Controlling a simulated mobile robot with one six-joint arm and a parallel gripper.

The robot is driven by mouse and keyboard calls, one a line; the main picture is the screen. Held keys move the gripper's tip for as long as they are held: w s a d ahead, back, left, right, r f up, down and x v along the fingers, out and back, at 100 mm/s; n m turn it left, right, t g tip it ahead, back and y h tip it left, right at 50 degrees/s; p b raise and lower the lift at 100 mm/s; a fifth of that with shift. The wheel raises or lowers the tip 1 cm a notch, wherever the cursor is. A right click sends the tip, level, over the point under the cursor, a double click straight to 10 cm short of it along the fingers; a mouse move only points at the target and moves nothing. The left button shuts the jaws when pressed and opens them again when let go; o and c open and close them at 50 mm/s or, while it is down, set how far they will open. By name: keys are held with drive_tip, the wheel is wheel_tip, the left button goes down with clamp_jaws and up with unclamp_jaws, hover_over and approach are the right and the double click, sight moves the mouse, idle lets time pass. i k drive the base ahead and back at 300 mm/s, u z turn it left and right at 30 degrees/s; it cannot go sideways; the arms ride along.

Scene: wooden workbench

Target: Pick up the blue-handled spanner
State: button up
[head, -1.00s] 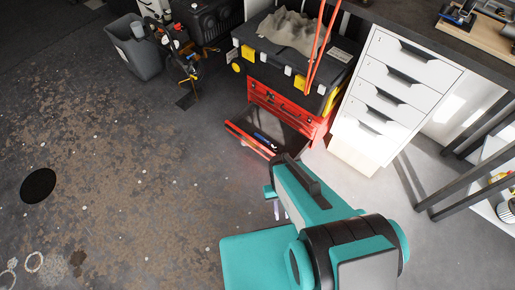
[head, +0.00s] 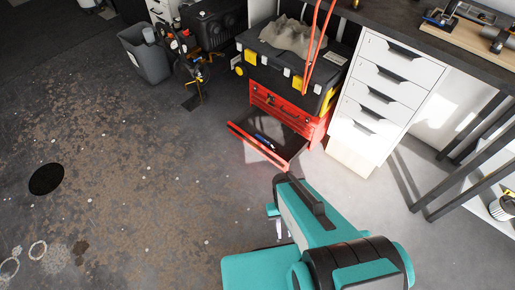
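The blue-handled spanner (head: 264,141) lies in the open bottom drawer (head: 284,150) of a red tool chest (head: 289,109). Only its small blue and pale shape shows at this distance. My gripper (head: 279,230) is partly visible below and in front of the drawer, beside my teal arm. It is apart from the spanner. Its fingers are small and mostly hidden by the arm, so their opening cannot be told.
A black toolbox with yellow latches (head: 290,72) and a grey cloth (head: 292,38) sits on the red chest. A white drawer cabinet (head: 383,92) stands to the right, under a dark workbench. A grey bin (head: 146,56) stands at the back left. The floor at left is open.

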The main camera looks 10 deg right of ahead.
sight(259, 136)
drive_tip(key=z, duration=0.15)
drive_tip(key=i, duration=0.85)
drive_tip(key=u, duration=4.5)
drive_tip(key=i, duration=0.1)
drive_tip(key=z, duration=2.95)
drive_tip(key=i, duration=0.15)
drive_tip(key=u, duration=0.05)
